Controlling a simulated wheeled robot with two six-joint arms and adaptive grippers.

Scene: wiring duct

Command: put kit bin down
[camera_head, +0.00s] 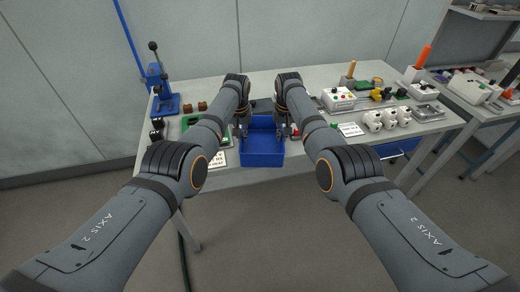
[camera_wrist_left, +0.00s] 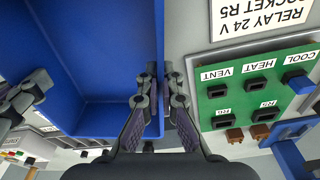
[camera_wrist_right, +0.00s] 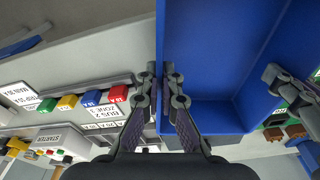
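The kit bin (camera_head: 263,158) is an open, empty blue box at the front edge of the table, between my two grippers. My left gripper (camera_head: 241,128) is shut on its left side wall; the left wrist view shows the fingers on both faces of the bin wall (camera_wrist_left: 105,60). My right gripper (camera_head: 286,129) is shut on the opposite wall, as the right wrist view shows with the bin (camera_wrist_right: 200,60). The bin looks about level. I cannot tell whether its underside touches the table.
A green board with relay sockets (camera_wrist_left: 255,90) lies close beside the bin on the left. A terminal row with coloured blocks (camera_wrist_right: 85,98) and a starter box (camera_wrist_right: 62,140) are on the right. A blue lever press (camera_head: 162,90) stands at the back left.

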